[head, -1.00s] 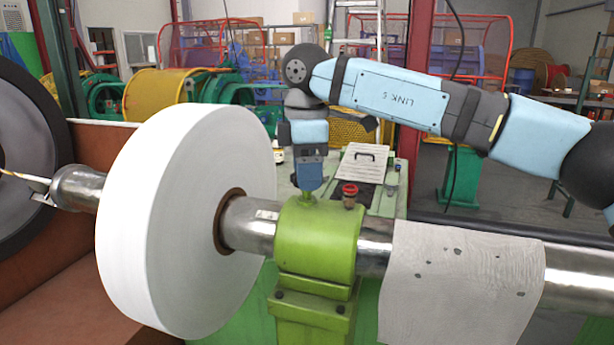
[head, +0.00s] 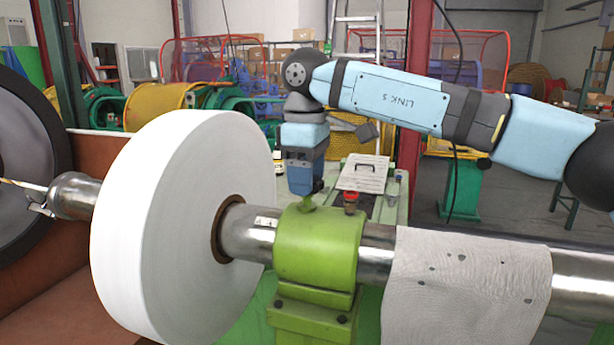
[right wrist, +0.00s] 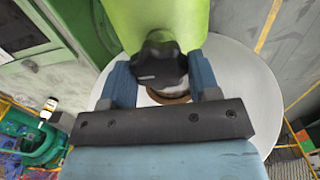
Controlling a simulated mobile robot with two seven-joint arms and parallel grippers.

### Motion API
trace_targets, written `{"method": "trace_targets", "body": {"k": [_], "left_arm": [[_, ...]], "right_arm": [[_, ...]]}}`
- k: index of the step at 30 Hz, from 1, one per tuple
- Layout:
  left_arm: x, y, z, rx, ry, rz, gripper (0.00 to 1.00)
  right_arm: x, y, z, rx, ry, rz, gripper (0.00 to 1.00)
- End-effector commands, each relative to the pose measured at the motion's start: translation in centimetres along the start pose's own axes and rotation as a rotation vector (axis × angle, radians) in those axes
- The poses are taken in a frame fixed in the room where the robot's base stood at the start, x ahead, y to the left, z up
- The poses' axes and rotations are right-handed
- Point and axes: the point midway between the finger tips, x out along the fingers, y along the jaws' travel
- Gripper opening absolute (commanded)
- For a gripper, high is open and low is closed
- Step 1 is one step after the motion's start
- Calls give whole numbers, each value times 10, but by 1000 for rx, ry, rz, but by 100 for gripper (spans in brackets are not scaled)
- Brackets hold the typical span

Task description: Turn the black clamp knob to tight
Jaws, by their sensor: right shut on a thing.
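The black clamp knob (right wrist: 158,66) is a dark lobed knob at the end of the green clamp block (right wrist: 150,20) in the right wrist view. The blue fingers of my right gripper (right wrist: 160,80) stand on either side of it, shut on the knob. In the head view my right gripper (head: 305,188) points down above the green clamp block (head: 318,245). Only a small dark part of the knob (head: 318,186) shows there beside the fingers; the rest is hidden. My left gripper is in neither current view.
A large white reel (head: 165,230) stands left of the clamp on a steel shaft (head: 250,235). A red-capped fitting (head: 351,197) is close to the right of my gripper. A grey sheet (head: 465,290) drapes over the shaft at the right. A ladder (head: 357,40) stands behind.

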Motion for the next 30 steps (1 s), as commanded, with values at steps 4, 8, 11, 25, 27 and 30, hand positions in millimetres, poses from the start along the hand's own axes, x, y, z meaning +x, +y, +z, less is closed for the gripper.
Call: {"method": "trace_targets", "body": {"k": [4,8,11,25,27,30], "left_arm": [[0,0,1,0,-2,0,82],[0,0,1,0,-2,0,82],[0,0,1,1,-2,0,82],[-1,0,0,2,-3,-1,82],[-1,0,-1,3,-5,-2,82],[-2,-1,-1,5,-8,-3,82]], "right_arm": [[-1,1,0,3,2,1,32],[-1,1,0,3,2,1,58],[-1,0,0,2,2,1,81],[-21,0,0,1,3,2,82],[-35,0,0,2,3,2,82],[-59,0,0,2,4,3,82]]}}
